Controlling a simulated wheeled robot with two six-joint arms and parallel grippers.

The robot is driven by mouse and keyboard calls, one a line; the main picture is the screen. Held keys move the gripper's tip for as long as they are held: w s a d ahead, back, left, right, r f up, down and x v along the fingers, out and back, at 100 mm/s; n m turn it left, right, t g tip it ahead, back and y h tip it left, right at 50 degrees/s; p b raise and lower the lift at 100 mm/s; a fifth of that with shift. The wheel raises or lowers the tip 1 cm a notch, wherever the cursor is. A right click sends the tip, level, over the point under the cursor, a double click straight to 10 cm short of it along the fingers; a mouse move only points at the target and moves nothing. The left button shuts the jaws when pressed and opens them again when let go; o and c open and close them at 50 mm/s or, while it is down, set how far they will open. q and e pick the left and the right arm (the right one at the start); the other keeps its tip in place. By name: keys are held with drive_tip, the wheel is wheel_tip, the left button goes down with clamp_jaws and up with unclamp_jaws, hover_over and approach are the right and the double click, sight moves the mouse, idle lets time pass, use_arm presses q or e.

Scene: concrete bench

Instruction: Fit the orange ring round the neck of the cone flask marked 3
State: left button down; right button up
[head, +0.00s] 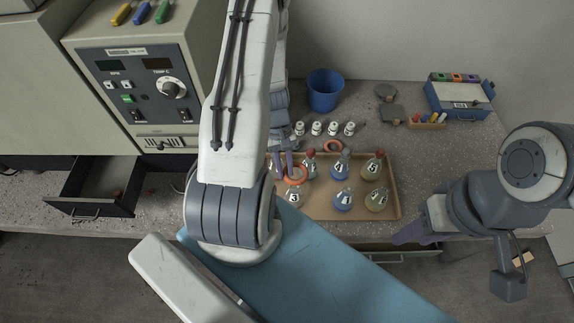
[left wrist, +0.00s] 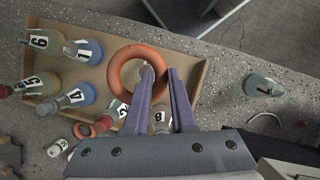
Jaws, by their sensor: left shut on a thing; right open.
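The orange ring (head: 297,176) is held by my left gripper (head: 285,165). In the left wrist view one finger is inside the orange ring (left wrist: 118,72) and the other outside it, so my left gripper (left wrist: 162,75) grips its wall. A clear cone flask (head: 293,197), its mark apparently 3, stands in the front row of the tray (head: 393,190). The ring overlaps this flask's top in both views; I cannot tell whether it is around the neck or above it. My right gripper (head: 415,234) is open and empty, right of the tray's front edge.
Flask 4 (head: 341,168), flask 5 (head: 373,168) and several other flasks share the tray. Another flask (left wrist: 262,88) stands outside it. A second orange ring (head: 333,146) and small white bottles (head: 317,128) lie behind the tray. An open drawer (head: 105,190) is at left.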

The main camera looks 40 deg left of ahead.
sight(285, 170)
use_arm(q)
wheel_tip(285, 170, down, 4)
drive_tip(key=b, duration=0.3)
drive_tip(key=shift+w+f, duration=0.15)
drive_tip(key=shift+f, duration=0.1)
drive_tip(key=shift+f+b, duration=0.55)
drive_tip(key=shift+b, duration=0.05)
drive_tip(key=shift+f+b, duration=0.45)
drive_tip(key=shift+f, duration=0.05)
drive_tip(key=c, duration=0.7)
unclamp_jaws()
drive_tip(key=shift+o, duration=0.2)
drive_tip(key=o, duration=0.5)
drive_tip(key=shift+r, duration=0.1)
